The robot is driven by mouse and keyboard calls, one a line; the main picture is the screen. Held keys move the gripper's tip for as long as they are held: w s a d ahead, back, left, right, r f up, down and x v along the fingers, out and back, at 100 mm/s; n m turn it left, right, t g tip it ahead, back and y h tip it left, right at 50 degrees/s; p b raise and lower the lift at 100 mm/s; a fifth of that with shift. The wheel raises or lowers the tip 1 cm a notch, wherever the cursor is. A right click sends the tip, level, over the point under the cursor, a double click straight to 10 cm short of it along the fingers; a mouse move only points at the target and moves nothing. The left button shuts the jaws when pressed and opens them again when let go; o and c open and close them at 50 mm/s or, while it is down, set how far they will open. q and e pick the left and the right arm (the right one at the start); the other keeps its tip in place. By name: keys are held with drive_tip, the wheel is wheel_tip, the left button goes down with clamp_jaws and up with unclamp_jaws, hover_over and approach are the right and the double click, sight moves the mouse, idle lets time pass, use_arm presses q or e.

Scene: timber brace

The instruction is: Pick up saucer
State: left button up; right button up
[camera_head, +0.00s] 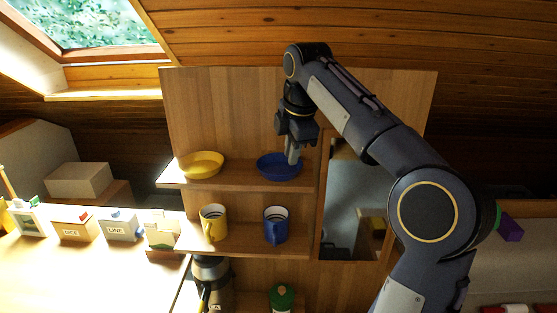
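A blue saucer (277,169) sits on the upper shelf, toward its right end. A yellow saucer (200,165) sits on the same shelf to its left. My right gripper (293,158) points down at the right part of the blue saucer, with its fingertips at the dish. Its fingers overlap in this view, so I cannot tell whether they are apart or closed on the rim.
A yellow mug (213,222) and a blue mug (276,225) stand on the lower shelf (245,240). A mirror-like panel (352,200) is right of the shelves. Small boxes (75,228) line the bright table at left. A green-lidded jar (283,297) stands below.

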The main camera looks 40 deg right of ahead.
sight(289, 184)
drive_tip(key=x, duration=0.7)
drive_tip(key=shift+w+d+f, duration=0.2)
drive_tip(key=shift+d, duration=0.1)
clamp_jaws()
drive_tip(key=shift+r, duration=0.1)
